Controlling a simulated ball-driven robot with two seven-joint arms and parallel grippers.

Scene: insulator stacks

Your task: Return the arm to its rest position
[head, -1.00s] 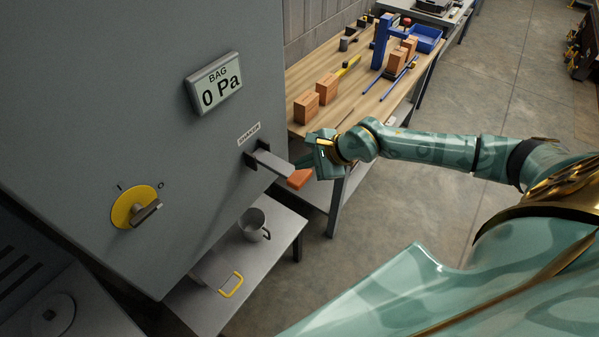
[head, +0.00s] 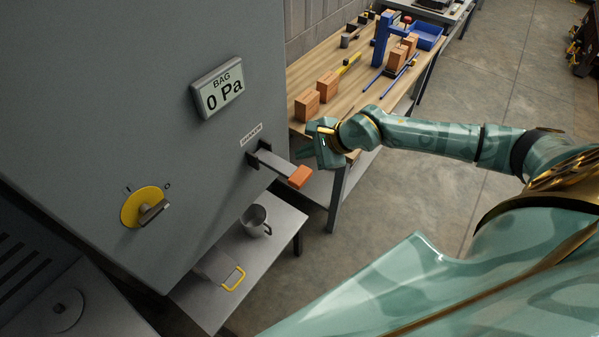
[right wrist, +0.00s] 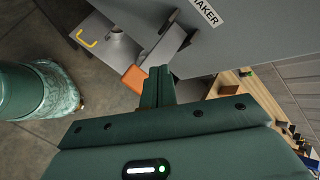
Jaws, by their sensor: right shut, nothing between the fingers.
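My right arm (head: 430,138) reaches in from the right in the head view. Its gripper (head: 305,150) is shut and empty, just above and right of the shaker lever's orange end (head: 300,176). The lever's grey bar (head: 278,164) sticks out of the grey cabinet under the "SHAKER" label. In the right wrist view the closed green fingers (right wrist: 157,84) stand in front of the orange lever end (right wrist: 135,78), overlapping it in the picture; whether they touch cannot be told. My left gripper is out of view.
The grey cabinet (head: 130,80) carries a "0 Pa" display (head: 218,87) and a yellow knob (head: 143,207). Below stands a metal shelf (head: 215,313) with a cup (head: 255,221). A wooden bench (head: 340,93) with orange blocks lies behind the gripper. Open floor (head: 480,90) spreads right.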

